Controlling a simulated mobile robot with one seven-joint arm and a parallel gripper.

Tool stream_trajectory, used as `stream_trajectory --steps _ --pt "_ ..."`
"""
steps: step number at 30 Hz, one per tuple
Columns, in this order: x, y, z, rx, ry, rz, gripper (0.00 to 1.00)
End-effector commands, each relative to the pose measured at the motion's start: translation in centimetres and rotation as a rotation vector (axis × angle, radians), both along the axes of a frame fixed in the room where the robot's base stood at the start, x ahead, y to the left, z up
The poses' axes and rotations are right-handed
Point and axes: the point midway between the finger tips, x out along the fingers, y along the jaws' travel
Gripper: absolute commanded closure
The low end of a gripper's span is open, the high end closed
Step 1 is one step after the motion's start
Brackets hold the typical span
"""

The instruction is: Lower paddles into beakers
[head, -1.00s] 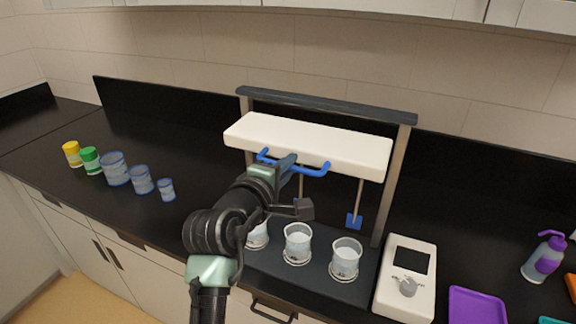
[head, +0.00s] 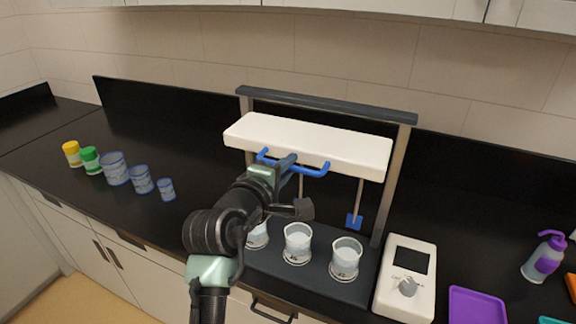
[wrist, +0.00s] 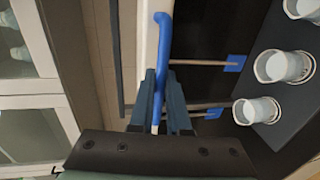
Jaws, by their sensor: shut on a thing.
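The white stirrer head (head: 310,142) spans two posts and has a blue handle (head: 313,170) along its front. My gripper (head: 288,163) is shut on this handle near its middle; the wrist view shows the fingers (wrist: 160,95) on either side of the blue bar (wrist: 163,50). Blue paddles hang on thin rods below the head; one paddle (head: 354,221) shows at the right, above and apart from the beakers. Beakers with pale contents stand on the dark base: a right beaker (head: 345,258), a middle beaker (head: 298,242) and a left one (head: 257,236) partly behind my arm.
A white control box (head: 405,277) with a screen and knob stands right of the base. A purple tray (head: 476,308) and a wash bottle (head: 544,257) are farther right. Blue-rimmed containers (head: 115,168) and green (head: 90,160) and yellow (head: 72,153) jars stand at the left.

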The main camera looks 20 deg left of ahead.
Motion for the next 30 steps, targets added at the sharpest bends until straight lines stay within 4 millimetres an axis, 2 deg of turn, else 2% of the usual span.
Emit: stream_trajectory --steps 14,17,21,27,30 --pt "0.0 0.0 -0.2 0.0 -0.002 0.001 1.0" --pt "0.0 0.0 -1.8 -0.003 0.001 0.001 1.0" --pt "0.0 -0.1 -6.0 -0.005 0.006 0.0 1.0" --pt "0.0 -0.1 -11.1 -0.003 0.006 -0.001 1.0" --pt "0.0 0.0 -12.7 -0.003 0.005 0.0 1.0"
